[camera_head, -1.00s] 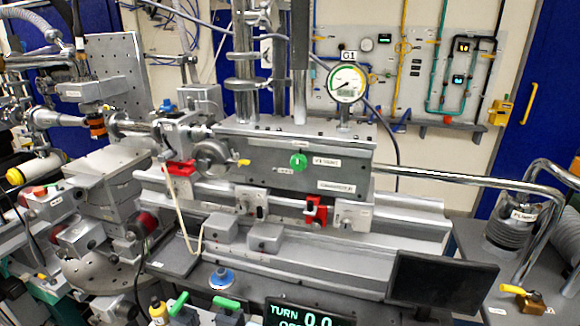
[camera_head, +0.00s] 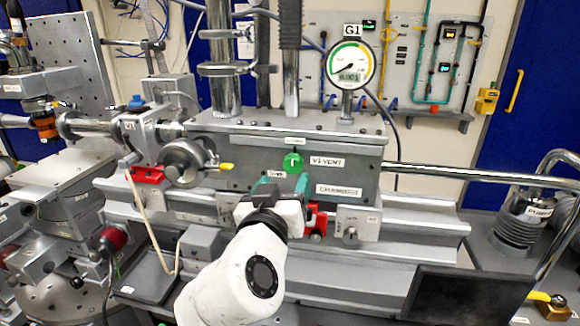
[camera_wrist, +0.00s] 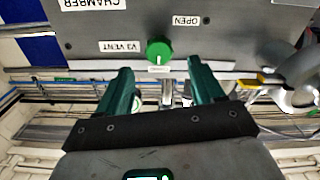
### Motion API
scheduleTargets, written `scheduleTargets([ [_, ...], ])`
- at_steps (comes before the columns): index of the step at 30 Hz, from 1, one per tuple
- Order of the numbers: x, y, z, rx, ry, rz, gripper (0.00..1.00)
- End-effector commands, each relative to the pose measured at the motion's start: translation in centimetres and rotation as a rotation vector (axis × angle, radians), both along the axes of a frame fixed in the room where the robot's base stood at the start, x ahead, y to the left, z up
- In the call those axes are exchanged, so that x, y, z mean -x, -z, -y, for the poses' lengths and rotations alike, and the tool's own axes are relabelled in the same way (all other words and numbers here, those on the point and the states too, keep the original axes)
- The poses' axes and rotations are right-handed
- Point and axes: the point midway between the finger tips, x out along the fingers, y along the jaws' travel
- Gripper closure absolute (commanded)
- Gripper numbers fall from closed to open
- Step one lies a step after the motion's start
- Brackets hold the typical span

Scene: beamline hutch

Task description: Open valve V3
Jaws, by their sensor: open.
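The valve V3 is a round green knob (camera_head: 291,163) on the front face of the grey chamber box. The "V3 VENT" label (camera_head: 328,163) is to its right and a small label sits at its lower left. In the upside-down wrist view the knob (camera_wrist: 158,48) lies between the "V3 VENT" label (camera_wrist: 119,47) and the "OPEN" label (camera_wrist: 186,20). A pale mark shows on the knob. My gripper (camera_head: 287,182) is open and empty, its teal fingertips just below the knob. In the wrist view its fingers (camera_wrist: 160,70) point toward the knob, one on each side, apart from it.
A round gauge G1 (camera_head: 349,64) stands on the box. A handwheel with a yellow handle (camera_head: 226,166) is left of the knob. A red clamp (camera_head: 317,222) sits on the rail close to my gripper's right. A dark screen (camera_head: 466,294) is at lower right.

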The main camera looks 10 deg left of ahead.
Motion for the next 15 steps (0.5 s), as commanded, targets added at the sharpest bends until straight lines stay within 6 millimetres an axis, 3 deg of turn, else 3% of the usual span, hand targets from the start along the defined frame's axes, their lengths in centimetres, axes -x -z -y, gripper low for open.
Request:
scheduleTargets([
  [6,-4.1,-0.2,0.3,0.001,0.003,-0.003,0.33],
  [15,-6.5,0.0,0.3,0.001,0.000,-0.002,0.33],
])
